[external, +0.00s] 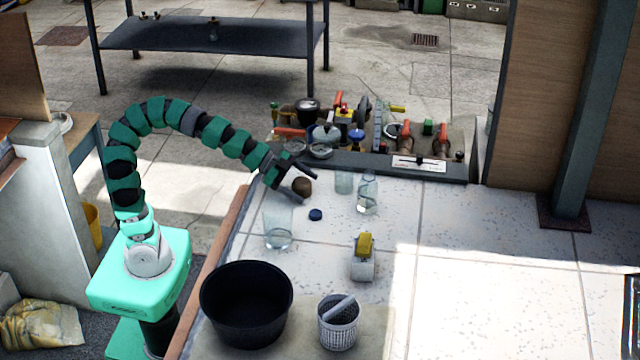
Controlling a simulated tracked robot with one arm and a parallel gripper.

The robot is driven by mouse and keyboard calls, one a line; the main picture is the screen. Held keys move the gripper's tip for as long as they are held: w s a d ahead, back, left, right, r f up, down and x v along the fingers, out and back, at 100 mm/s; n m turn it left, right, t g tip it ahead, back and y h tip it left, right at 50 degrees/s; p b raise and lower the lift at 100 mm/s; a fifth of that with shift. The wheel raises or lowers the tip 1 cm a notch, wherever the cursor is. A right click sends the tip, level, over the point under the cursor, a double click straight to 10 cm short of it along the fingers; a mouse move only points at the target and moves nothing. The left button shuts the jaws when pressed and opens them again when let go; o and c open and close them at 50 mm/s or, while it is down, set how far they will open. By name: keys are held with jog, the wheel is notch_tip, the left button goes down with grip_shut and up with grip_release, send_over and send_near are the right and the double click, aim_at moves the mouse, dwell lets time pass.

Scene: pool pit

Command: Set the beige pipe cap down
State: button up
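My gripper (298,184) is over the far left part of the pale tiled surface, with its dark fingers spread apart. A small round brown thing (302,187) shows at the fingertips. It may be the pipe cap, though it looks brown rather than beige. I cannot tell if the fingers grip it or if it rests on the surface. No other thing in view is clearly a beige pipe cap.
Near the gripper are a dark blue cap (316,214), a clear glass (344,182), a glass bottle (367,192) and a larger glass (278,232). A black tub (247,303), white basket (338,325) and yellow-topped block (363,257) stand nearer.

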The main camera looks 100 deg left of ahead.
jog(key=shift+r, duration=0.2)
jog(key=shift+s+r, duration=0.15)
jog(key=shift+s, duration=0.2)
jog(key=p+v, duration=0.1)
jog(key=v, duration=1)
jog(key=shift+s, duration=0.15)
